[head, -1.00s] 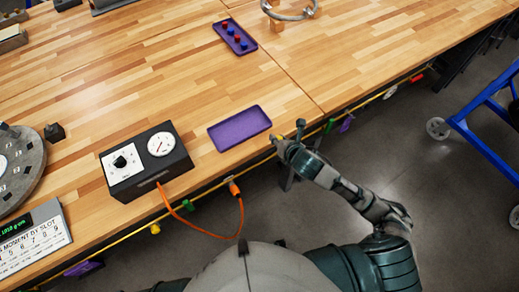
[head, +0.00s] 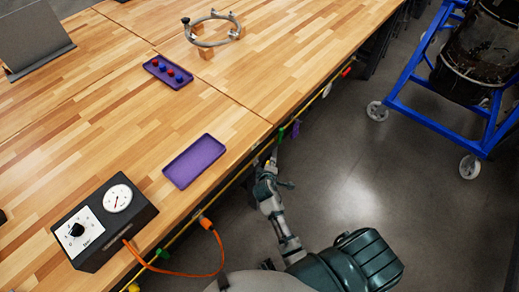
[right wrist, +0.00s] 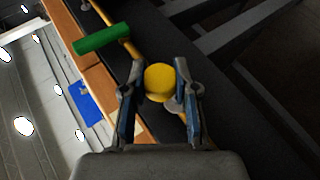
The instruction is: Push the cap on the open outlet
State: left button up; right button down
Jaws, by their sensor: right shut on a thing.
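A yellow round cap (right wrist: 159,82) sits between the fingertips of my right gripper (right wrist: 160,95) in the right wrist view. The gripper is shut on it. In the head view my right gripper (head: 272,160) is low at the table's front edge, close to the yellow pipe (head: 240,172) that runs along it. A green handle (right wrist: 102,38) on the pipe is just beyond the fingers; it also shows in the head view (head: 280,134). The open outlet cannot be made out; the cap and fingers cover the space in front. My left gripper is not in view.
An empty purple tray (head: 195,160) and a purple tray with several red and blue pieces (head: 150,65) lie on the table. A black gauge box (head: 135,225) has an orange hose (head: 215,265) reaching the edge. A blue wheeled frame (head: 430,122) stands on the right.

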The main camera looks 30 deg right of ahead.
pick_arm(q)
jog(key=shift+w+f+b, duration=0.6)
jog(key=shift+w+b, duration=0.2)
jog(key=shift+b, duration=0.2)
pick_arm(e)
jog(key=shift+m+h, duration=0.3)
jog(key=shift+m, duration=0.4)
jog(key=w+a+f, duration=0.2)
jog(key=shift+w+a+f, duration=0.15)
jog(key=shift+w+f, duration=0.05)
jog(key=shift+f, duration=0.2)
pick_arm(q)
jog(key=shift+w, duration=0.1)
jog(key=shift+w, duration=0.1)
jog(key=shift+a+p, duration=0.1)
jog(key=shift+p, duration=0.2)
pick_arm(e)
jog(key=shift+r, duration=0.1)
